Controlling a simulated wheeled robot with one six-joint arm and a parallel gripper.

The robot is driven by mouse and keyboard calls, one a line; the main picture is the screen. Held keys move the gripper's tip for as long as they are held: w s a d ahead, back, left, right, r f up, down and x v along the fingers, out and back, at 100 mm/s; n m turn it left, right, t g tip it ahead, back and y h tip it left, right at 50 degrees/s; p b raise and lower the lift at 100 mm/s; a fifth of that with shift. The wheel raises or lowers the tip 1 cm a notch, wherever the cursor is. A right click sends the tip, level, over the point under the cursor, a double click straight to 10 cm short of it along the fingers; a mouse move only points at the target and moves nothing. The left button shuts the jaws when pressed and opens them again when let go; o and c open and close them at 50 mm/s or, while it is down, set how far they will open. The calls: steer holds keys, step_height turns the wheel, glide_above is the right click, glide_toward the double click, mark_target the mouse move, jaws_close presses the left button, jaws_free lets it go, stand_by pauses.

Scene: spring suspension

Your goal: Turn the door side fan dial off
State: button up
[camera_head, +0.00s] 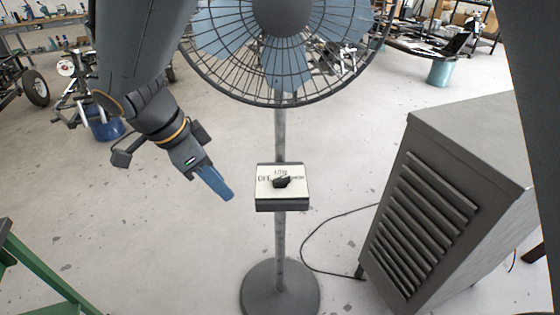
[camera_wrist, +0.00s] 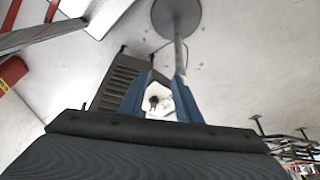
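The fan dial (camera_head: 282,182) is a small black knob on a cream-faced control box (camera_head: 264,196), fixed to the fan's pole. OFF is printed at the left of the face, with other labels above and at the right. The knob seems to point toward the right, but it is too small to be sure. My gripper (camera_head: 229,195) is left of the box and apart from it, its blue fingers angled down and right. In the wrist view my gripper (camera_wrist: 160,90) has its two blue fingers spread with nothing held; the dial (camera_wrist: 153,102) shows in the gap beyond them.
The caged fan (camera_head: 285,50) stands above the box on a pole with a round base (camera_head: 280,290). A grey louvred cabinet (camera_head: 450,190) stands close at the right, a cable (camera_head: 325,272) on the floor beside it. A green frame (camera_head: 40,270) is at lower left.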

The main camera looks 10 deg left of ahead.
steer(key=p, duration=0.3)
glide_above(278, 180)
steer(key=s+a, duration=0.2)
steer(key=shift+w+d+r, duration=0.1)
steer(key=shift+w, duration=0.15)
steer(key=p+x, duration=0.1)
steer(key=x, duration=0.3)
steer(key=shift+s, duration=0.1)
steer(key=shift+f, duration=0.55)
jaws_close()
